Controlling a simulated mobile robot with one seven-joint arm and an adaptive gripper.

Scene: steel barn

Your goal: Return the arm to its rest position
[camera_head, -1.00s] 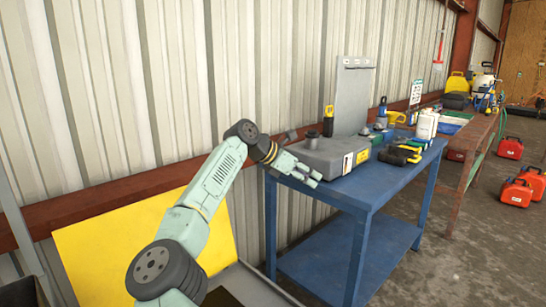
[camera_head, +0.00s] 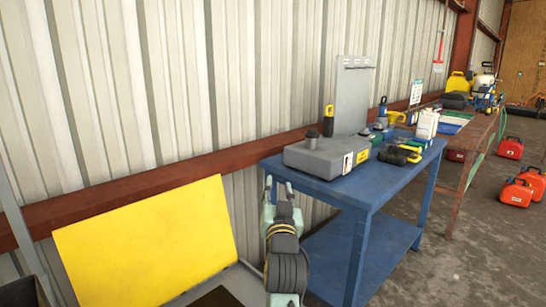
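My arm stands in front of the blue workbench's left end, its black joint rings at the bottom centre. My gripper (camera_head: 279,187) is at the top of the arm, beside the bench's left edge. Part of my forearm is hidden behind the black joints.
The blue workbench (camera_head: 345,193) holds a grey case (camera_head: 318,158), a black and yellow tool (camera_head: 400,155) and several bottles. A yellow panel (camera_head: 145,240) leans at the left by the ribbed wall (camera_head: 130,90). Red cans (camera_head: 516,193) stand on the floor at right.

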